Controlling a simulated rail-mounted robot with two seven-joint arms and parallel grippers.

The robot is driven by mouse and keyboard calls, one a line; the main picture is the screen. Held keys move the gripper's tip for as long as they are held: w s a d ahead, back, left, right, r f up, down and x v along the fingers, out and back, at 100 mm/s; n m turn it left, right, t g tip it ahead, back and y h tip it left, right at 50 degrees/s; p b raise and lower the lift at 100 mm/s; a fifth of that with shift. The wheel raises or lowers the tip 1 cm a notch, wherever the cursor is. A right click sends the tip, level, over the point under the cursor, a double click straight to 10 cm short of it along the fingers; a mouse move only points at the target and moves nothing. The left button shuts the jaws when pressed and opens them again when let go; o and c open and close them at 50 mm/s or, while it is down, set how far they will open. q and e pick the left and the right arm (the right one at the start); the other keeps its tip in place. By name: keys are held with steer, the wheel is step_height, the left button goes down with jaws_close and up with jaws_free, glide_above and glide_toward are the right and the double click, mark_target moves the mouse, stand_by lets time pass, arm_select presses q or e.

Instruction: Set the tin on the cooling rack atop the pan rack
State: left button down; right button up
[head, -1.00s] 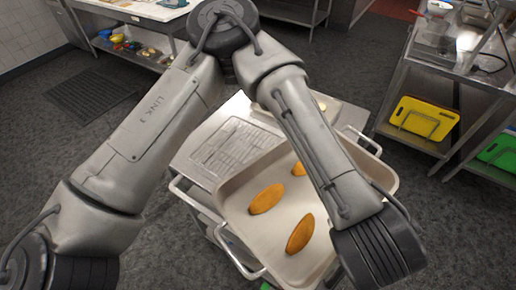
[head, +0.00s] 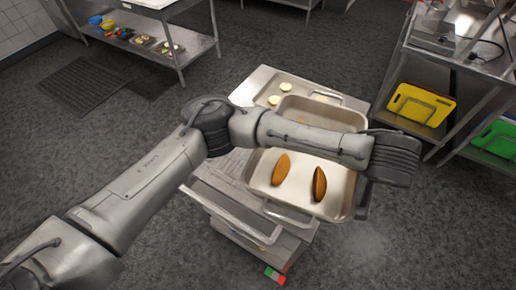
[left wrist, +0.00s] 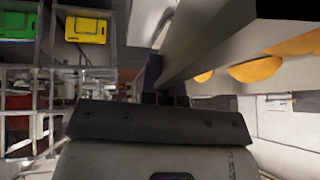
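The tin (head: 258,188) is a shallow metal pan with a front handle. Two brown oval loaves (head: 281,169) show in it, with an orange bit of another beyond my left forearm. The tin is over the right part of the steel pan rack (head: 243,93); I cannot tell whether it touches. The cooling rack is mostly hidden by my arm and the tin. In the left wrist view, my left gripper (left wrist: 165,88) looks shut on the tin's side wall (left wrist: 205,55), loaves to the right. In the head view its fingers are hidden below my dark wrist. My right gripper is out of view.
A tray with pale rounds (head: 274,99) lies at the back of the pan rack. A steel shelf unit with a yellow board (head: 420,104) and a green board (head: 500,141) stands right. A steel table (head: 190,45) stands back left. Floor between is clear.

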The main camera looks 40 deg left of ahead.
arm_select(q)
steer(key=w+a+f+n, duration=0.1)
steer(key=w+a+f, duration=0.1)
steer(key=a+f, duration=0.2)
steer(key=w+a+f+n+y+p, duration=0.1)
steer(key=w+a+f, duration=0.1)
steer(key=a+f, duration=0.3)
steer(key=w+a+f+p, duration=0.1)
steer(key=w+a+f, duration=0.1)
steer(key=a+f, duration=0.2)
steer(key=shift+w+a+f+n+g, duration=0.15)
steer(key=shift+w+a+n, duration=0.05)
steer(key=shift+a, duration=0.55)
steer(key=shift+w+a+f+n+g, duration=0.15)
steer(key=shift+w+a+n, duration=0.05)
steer(key=shift+a, duration=0.5)
steer(key=shift+f, duration=2.15)
steer(key=c, duration=1.8)
jaws_free()
steer(key=shift+f, duration=0.15)
steer(key=o, duration=0.5)
steer(key=shift+c, duration=0.2)
